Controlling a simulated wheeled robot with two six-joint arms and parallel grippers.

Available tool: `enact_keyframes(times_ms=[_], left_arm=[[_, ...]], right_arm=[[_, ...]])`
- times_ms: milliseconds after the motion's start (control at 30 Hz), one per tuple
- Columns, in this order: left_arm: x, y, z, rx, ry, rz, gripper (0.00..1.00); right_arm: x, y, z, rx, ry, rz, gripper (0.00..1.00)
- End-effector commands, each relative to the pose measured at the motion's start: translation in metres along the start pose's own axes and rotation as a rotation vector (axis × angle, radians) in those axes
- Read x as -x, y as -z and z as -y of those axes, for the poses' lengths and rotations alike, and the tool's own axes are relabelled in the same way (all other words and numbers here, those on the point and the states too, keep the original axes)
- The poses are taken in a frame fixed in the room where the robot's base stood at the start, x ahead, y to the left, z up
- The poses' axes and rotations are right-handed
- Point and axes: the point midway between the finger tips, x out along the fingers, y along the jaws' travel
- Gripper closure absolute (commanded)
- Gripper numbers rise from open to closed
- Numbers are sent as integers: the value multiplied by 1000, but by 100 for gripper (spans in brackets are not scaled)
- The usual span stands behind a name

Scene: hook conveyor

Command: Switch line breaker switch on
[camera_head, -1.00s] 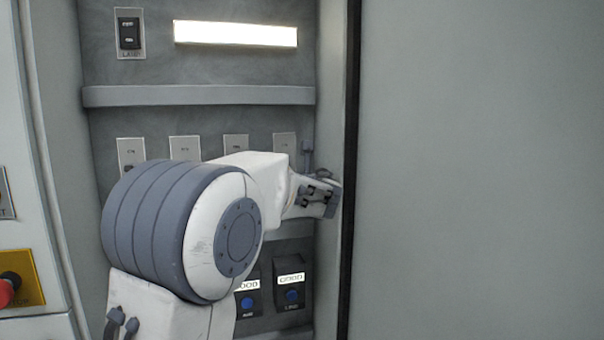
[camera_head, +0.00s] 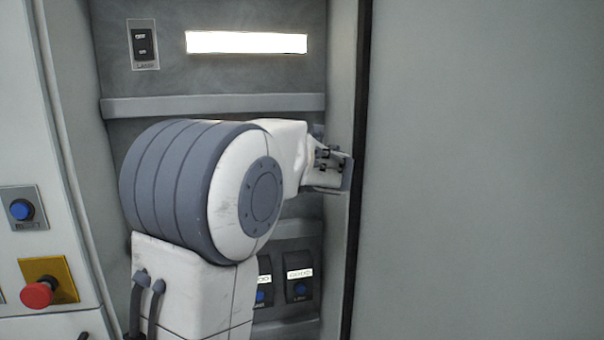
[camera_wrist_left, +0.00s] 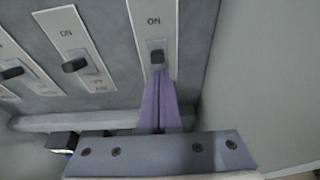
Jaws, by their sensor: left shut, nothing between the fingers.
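In the left wrist view, several breaker plates with black levers stand in a row. The rightmost plate (camera_wrist_left: 155,27) reads ON at its top; its lower part, with any name, is hidden by my fingers. Its black breaker lever (camera_wrist_left: 157,57) sits below the ON mark. My left gripper (camera_wrist_left: 160,84) is shut and empty, with its fingertips just below this lever; I cannot tell whether they touch it. In the head view my left arm covers the breaker row, and the gripper shows only in part at the cabinet's right side. My right gripper is not in view.
Two more breaker levers (camera_wrist_left: 75,65) (camera_wrist_left: 12,72) stand to the left. A shelf ledge (camera_head: 215,105) runs above my arm. The cabinet's right edge (camera_head: 354,180) is close to my gripper. A red stop button (camera_head: 37,294) is at left.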

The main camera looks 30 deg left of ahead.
Motion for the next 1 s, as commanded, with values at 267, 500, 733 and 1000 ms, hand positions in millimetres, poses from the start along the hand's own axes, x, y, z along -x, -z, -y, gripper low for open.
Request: enact_keyframes(times_ms=[267, 500, 733, 1000], left_arm=[[43, -32, 0, 4, -5, 0, 100], [60, -39, 4, 2, -5, 0, 100], [62, -38, 7, 1, -2, -1, 100], [61, -38, 6, 2, -3, -1, 100]], right_arm=[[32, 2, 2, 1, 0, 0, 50], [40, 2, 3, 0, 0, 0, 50], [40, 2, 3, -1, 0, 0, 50], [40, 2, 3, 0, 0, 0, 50]])
